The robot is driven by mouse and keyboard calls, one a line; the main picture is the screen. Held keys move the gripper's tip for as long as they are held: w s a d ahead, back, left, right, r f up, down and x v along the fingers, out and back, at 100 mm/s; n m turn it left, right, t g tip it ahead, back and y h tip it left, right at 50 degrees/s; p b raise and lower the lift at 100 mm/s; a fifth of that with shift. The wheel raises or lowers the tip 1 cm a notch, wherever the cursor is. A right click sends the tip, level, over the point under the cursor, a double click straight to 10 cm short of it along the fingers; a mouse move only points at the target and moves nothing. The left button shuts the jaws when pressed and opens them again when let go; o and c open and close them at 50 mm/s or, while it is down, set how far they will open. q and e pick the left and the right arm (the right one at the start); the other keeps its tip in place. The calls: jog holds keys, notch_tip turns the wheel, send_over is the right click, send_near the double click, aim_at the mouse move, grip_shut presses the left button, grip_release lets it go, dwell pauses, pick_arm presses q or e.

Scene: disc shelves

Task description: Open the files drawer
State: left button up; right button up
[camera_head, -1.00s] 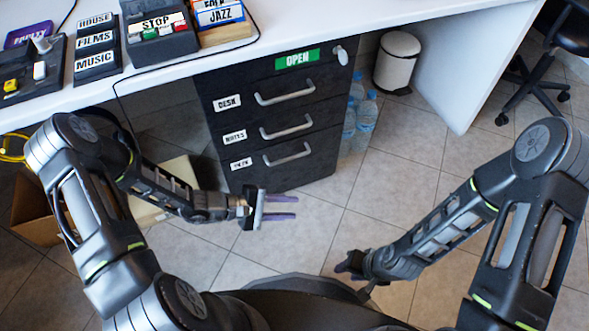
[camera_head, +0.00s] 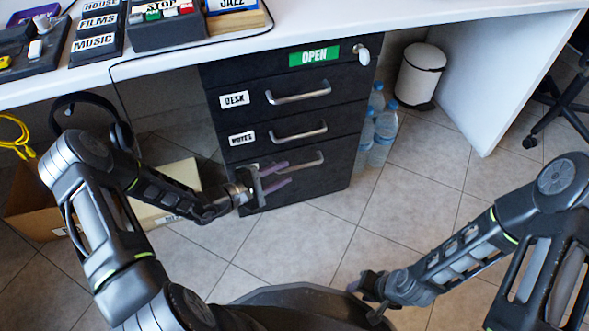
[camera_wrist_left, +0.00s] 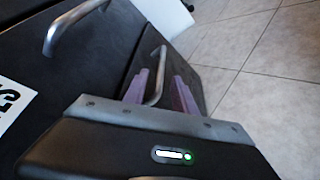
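A black drawer unit (camera_head: 232,168) under the white desk has three drawers, all shut. The top label reads DESK (camera_head: 234,100) and the middle one NOTES (camera_head: 241,138). The bottom drawer's label is hidden behind my left gripper (camera_head: 276,176), so I cannot read it. The bottom handle (camera_head: 309,161) is silver. My left gripper is open in front of it, with its purple fingers toward the drawer. In the left wrist view the bottom handle (camera_wrist_left: 157,66) appears between the fingers (camera_wrist_left: 160,92); contact cannot be told. My right gripper (camera_head: 371,290) is low, away from the drawers; its fingers are unclear.
A green OPEN sign (camera_head: 314,56) and a key-like knob (camera_head: 361,53) are on the unit's top. Water bottles (camera_head: 384,135) and a white bin (camera_head: 420,75) stand to its right. A cardboard box (camera_head: 170,183) is behind my left arm. The tiled floor in front is clear.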

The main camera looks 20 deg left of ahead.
aim_at(292, 169)
pick_arm(q)
jog(key=b+x, duration=0.1)
jog(key=x, duration=0.3)
jog(key=shift+f, duration=0.1)
jog(key=shift+w+d+b, duration=0.3)
jog(key=shift+w, duration=0.05)
grip_shut()
dwell(1.1)
